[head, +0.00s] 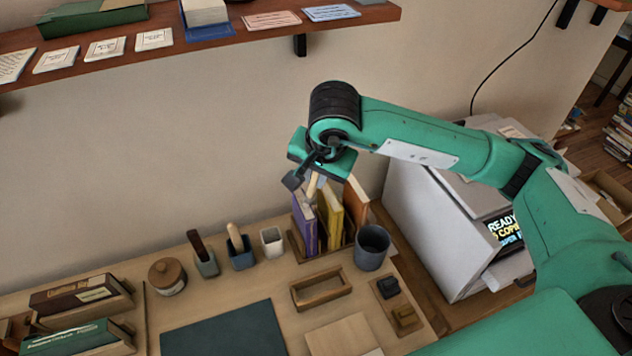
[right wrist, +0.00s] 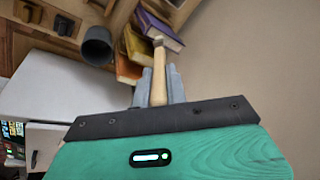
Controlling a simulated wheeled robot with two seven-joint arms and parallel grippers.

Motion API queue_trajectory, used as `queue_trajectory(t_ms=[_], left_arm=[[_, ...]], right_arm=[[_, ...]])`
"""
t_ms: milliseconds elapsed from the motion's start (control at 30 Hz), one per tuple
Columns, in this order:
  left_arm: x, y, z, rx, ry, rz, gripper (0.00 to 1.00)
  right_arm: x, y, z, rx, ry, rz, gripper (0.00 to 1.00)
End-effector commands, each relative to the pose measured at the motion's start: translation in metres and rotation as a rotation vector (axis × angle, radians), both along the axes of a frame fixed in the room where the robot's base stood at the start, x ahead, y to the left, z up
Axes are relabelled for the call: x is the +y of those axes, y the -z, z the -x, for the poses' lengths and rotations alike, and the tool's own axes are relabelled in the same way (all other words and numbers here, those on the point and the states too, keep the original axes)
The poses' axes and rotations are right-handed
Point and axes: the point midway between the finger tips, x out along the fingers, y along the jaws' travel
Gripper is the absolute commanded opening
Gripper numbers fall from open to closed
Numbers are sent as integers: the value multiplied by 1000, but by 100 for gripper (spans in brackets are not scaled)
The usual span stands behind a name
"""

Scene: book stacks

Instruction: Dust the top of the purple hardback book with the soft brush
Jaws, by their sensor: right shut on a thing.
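The purple hardback book (head: 305,224) stands upright at the left end of a wooden rack, beside yellow and orange-brown books. It also shows near the top of the right wrist view (right wrist: 159,30). My right gripper (head: 318,178) is above the books, shut on the pale wooden handle of a brush (right wrist: 158,82). The brush (head: 312,187) points down toward the top of the purple book. Its head is small and partly hidden, and I cannot tell whether it touches the book. My left gripper is not in view.
Left of the rack stand a white cup (head: 271,241), a blue holder (head: 240,257) and a grey-green holder (head: 207,265), the latter two with handled tools. A dark grey cup (head: 371,248) stands right of the books, near a copier (head: 440,225). A shelf (head: 240,28) runs above.

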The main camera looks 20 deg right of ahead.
Motion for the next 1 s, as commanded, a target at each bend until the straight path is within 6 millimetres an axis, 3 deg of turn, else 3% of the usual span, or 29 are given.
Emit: queue_trajectory(t_ms=[200,633,1000], left_arm=[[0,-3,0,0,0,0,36],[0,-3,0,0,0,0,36],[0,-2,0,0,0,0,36]], right_arm=[[0,-17,0,-1,0,1,0],[0,-21,0,0,0,0,0],[0,-47,0,1,-1,1,0]])
